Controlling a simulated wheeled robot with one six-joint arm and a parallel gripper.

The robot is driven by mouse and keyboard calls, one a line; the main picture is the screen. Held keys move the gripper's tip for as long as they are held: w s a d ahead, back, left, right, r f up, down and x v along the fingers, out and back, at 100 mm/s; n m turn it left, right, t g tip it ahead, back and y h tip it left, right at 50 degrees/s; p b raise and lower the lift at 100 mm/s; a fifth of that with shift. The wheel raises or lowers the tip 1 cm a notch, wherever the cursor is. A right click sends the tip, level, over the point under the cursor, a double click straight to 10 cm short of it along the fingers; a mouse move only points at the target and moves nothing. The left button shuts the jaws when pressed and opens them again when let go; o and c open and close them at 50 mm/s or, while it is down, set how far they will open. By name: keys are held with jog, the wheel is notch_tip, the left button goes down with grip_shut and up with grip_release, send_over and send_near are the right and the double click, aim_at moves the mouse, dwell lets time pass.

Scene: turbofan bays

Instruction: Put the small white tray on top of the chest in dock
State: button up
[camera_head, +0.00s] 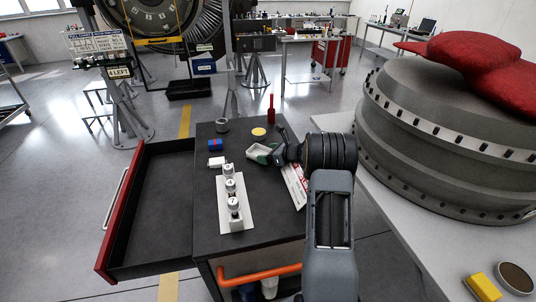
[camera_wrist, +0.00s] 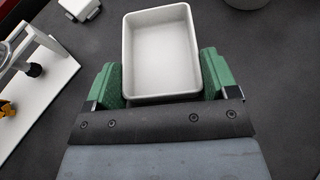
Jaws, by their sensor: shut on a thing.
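The small white tray (camera_head: 259,149) is a shallow, empty rectangular box over the back part of the dark chest top (camera_head: 270,220). It also shows in the wrist view (camera_wrist: 163,50), between the green fingers. My gripper (camera_wrist: 160,72) is shut on the tray, one finger along each side. In the head view my gripper (camera_head: 268,153) comes in from the right. I cannot tell whether the tray touches the chest top or hangs just above it. The open drawer (camera_head: 155,205) with a red front sticks out to the left and looks empty.
On the chest top are a white rack (camera_head: 235,212) with several bottles, a blue block (camera_head: 215,145), a small white box (camera_head: 216,162), a grey cup (camera_head: 222,125), a yellow disc (camera_head: 259,132), a red bottle (camera_head: 271,109) and a printed card (camera_head: 294,185). A large engine casing (camera_head: 430,130) stands right.

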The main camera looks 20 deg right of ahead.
jog(key=shift+f, duration=0.15)
jog(key=o, duration=0.9)
jog(key=shift+c, duration=0.2)
